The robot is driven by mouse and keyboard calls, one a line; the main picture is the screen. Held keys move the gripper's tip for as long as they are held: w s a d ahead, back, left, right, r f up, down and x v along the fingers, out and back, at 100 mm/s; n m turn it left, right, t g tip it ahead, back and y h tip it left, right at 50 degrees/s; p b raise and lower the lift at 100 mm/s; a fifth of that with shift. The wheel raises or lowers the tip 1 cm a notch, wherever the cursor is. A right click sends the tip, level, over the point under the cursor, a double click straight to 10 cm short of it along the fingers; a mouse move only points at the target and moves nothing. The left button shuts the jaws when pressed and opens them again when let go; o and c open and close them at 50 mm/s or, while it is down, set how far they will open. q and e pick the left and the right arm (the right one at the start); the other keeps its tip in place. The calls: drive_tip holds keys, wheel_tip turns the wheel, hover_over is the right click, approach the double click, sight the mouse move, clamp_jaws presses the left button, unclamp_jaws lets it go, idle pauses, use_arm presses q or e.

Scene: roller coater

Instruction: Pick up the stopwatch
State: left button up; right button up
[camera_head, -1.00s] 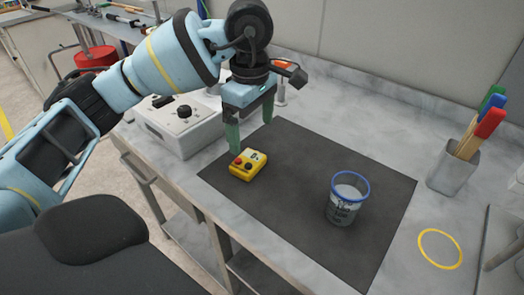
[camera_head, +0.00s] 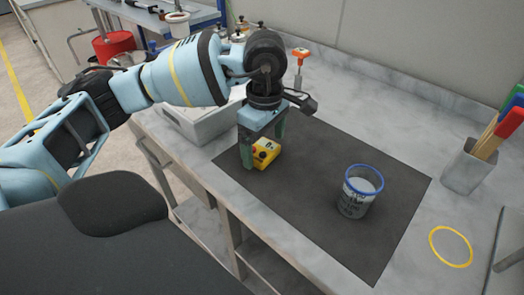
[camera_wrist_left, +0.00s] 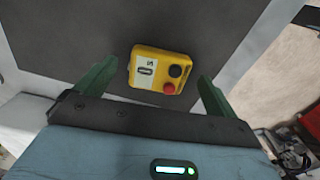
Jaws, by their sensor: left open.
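The stopwatch is a small yellow box (camera_head: 266,153) with a display, a black button and a red button. It lies on the dark mat (camera_head: 330,200) near the mat's left corner. My left gripper (camera_head: 262,152) is open above it, its green fingers pointing down and partly hiding it in the head view. In the left wrist view the stopwatch (camera_wrist_left: 159,70) sits just beyond and between the two open fingertips (camera_wrist_left: 156,75), apart from both. My right gripper is not in view.
A clear cup with a blue rim (camera_head: 360,192) stands on the mat to the right. A grey holder (camera_head: 466,168) with colored-handled tools and a yellow ring (camera_head: 451,246) are farther right. A white device (camera_head: 197,125) sits behind left. The mat's middle is clear.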

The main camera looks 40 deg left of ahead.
use_arm(q)
drive_tip(key=shift+f, duration=0.5)
drive_tip(key=c, duration=1.2)
drive_tip(key=shift+r, duration=0.1)
drive_tip(key=shift+r, duration=0.35)
wheel_tip(320, 180, up, 3)
drive_tip(key=shift+s+f, duration=0.1)
drive_tip(key=shift+s, duration=0.05)
drive_tip(key=s+r+b, duration=0.1)
drive_tip(key=s, duration=1.4)
drive_tip(key=shift+s+a+r+b, duration=0.2)
drive_tip(key=shift+s+a+b, duration=0.1)
drive_tip(key=shift+s, duration=0.05)
